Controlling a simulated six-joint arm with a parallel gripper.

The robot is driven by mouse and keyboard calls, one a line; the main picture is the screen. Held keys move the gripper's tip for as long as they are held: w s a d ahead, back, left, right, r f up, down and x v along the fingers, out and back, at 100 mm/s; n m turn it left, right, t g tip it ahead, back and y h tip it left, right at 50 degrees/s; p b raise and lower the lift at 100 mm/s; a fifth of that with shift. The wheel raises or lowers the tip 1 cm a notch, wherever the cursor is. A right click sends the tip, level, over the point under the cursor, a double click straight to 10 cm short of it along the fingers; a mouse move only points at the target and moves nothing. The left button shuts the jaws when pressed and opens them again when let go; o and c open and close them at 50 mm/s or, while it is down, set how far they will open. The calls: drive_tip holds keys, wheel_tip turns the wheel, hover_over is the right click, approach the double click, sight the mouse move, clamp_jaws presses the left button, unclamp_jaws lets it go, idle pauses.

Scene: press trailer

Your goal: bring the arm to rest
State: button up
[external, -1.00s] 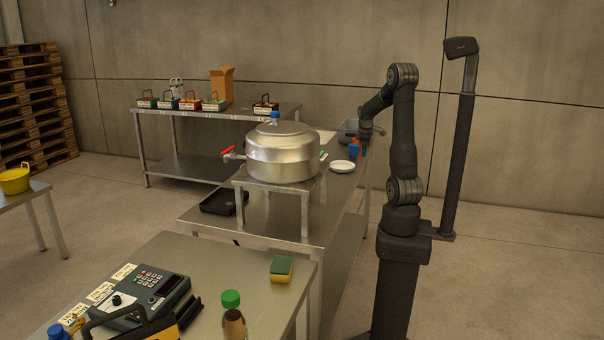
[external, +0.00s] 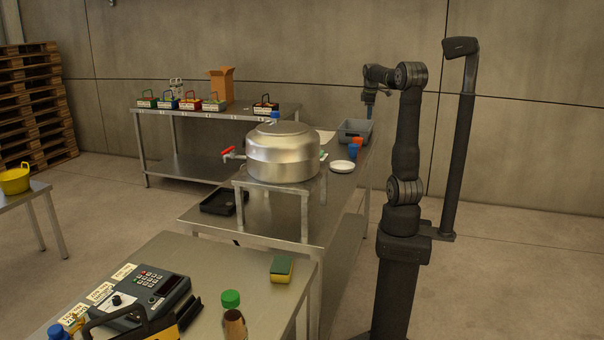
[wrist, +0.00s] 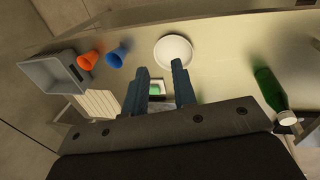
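My arm (external: 405,140) stands upright on its pedestal, with the forearm reaching left at the top. My gripper (external: 370,110) hangs down from it, above the far end of the steel table (external: 345,230) and clear of the things there. In the wrist view, the two blue-grey fingers of my gripper (wrist: 157,75) are apart, with nothing held between them. A small green-and-white item (wrist: 157,88) shows between the fingers, on the table below.
A grey bin (external: 355,131), an orange cup (wrist: 89,60), a blue cup (wrist: 116,57) and a white plate (wrist: 173,51) stand below. A large metal pot (external: 282,152) stands nearer the camera. A dark post (external: 458,160) rises behind my arm.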

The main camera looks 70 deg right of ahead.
drive_tip(key=d+v, duration=0.2)
drive_tip(key=v, duration=0.5)
drive_tip(key=w+a+n, duration=0.2)
drive_tip(key=w+a, duration=0.2)
drive_tip(key=w, duration=0.4)
drive_tip(key=w+a+r+n, duration=0.1)
drive_tip(key=w+a, duration=0.4)
drive_tip(key=w, duration=0.4)
drive_tip(key=shift+r+n+t, duration=0.25)
drive_tip(key=shift+n+t, duration=0.15)
